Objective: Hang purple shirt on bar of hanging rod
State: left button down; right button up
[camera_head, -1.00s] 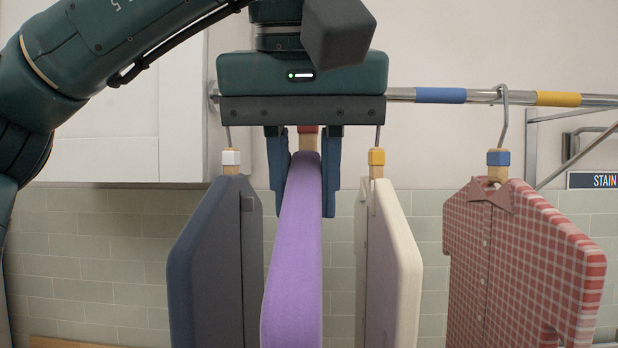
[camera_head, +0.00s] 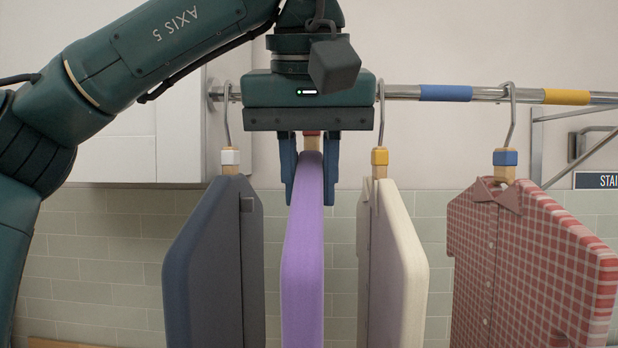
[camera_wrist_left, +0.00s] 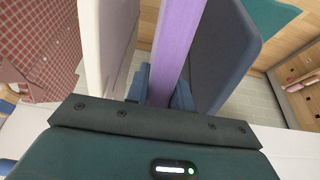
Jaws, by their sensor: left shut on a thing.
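The purple shirt (camera_head: 305,255) hangs upright and edge-on between a dark blue shirt and a cream shirt. My left gripper (camera_head: 309,195) is shut on the purple shirt near its top, one finger on each side; the wrist view shows the shirt (camera_wrist_left: 176,45) running out from the gripper. A small red band shows above the shirt between the fingers. The gripper body hides its hook, so I cannot tell if the hook is on the bar. The metal bar of the hanging rod (camera_head: 403,92) runs behind my gripper to the right. My right gripper is not in view.
The dark blue shirt (camera_head: 212,270) and cream shirt (camera_head: 397,260) hang close on either side of the purple one. A red checked shirt (camera_head: 530,265) hangs further right under the bar. A white cabinet (camera_head: 135,125) is behind on the left.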

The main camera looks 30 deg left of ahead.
pick_arm(q)
jog(key=w+a+f+b, duration=0.2)
jog(key=w+a, duration=0.3)
jog(key=w, duration=0.4)
jog(key=shift+a+f, duration=0.3)
jog(key=shift+f, duration=0.2)
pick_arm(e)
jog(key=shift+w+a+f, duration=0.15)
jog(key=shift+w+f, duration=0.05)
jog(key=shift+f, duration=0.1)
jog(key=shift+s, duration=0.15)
pick_arm(q)
jog(key=c, duration=1.1)
grip_release()
